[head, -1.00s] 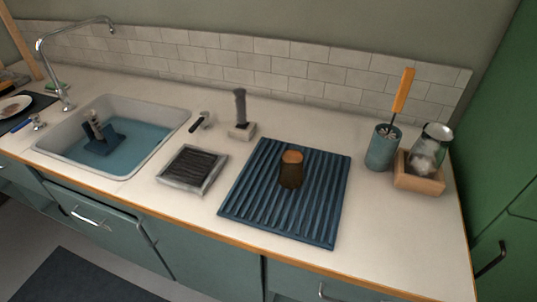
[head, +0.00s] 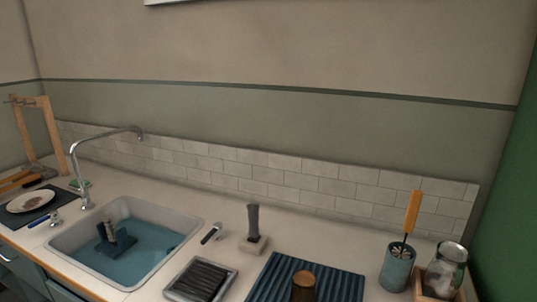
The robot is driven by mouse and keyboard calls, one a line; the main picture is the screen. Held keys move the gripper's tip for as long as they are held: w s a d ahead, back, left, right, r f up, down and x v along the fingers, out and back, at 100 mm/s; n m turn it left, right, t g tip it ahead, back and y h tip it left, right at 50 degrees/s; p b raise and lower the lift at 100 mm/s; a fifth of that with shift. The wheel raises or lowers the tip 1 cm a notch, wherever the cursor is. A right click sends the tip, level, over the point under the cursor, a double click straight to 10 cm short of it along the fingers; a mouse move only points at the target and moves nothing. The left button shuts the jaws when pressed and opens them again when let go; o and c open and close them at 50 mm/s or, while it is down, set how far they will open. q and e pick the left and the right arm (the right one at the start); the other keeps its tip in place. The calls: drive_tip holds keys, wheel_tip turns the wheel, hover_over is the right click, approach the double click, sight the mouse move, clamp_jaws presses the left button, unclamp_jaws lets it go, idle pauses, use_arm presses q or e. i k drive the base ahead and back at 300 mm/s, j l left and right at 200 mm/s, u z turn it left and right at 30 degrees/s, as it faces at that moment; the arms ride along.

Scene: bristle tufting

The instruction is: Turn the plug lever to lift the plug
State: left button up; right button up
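The sink (head: 70,243) is set in the counter at the left and holds blue water. A dark blue piece (head: 122,243) with a grey upright part sits in the water. I cannot make out a plug under the water. Just right of the sink, a small lever (head: 211,233) with a dark arm and a pale metal end lies at a slant on the counter; it looks like the plug lever. Neither of my grippers is in view.
A dark upright handle on a pale block (head: 254,240) stands right of the lever. A blue cup (head: 397,268) with an orange-handled brush and a glass jar (head: 447,262) stand right.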

sight(217, 227)
drive_tip(key=i+j+z, duration=0.2)
drive_tip(key=j, duration=0.6)
drive_tip(key=j+z, duration=0.15)
drive_tip(key=j, duration=0.65)
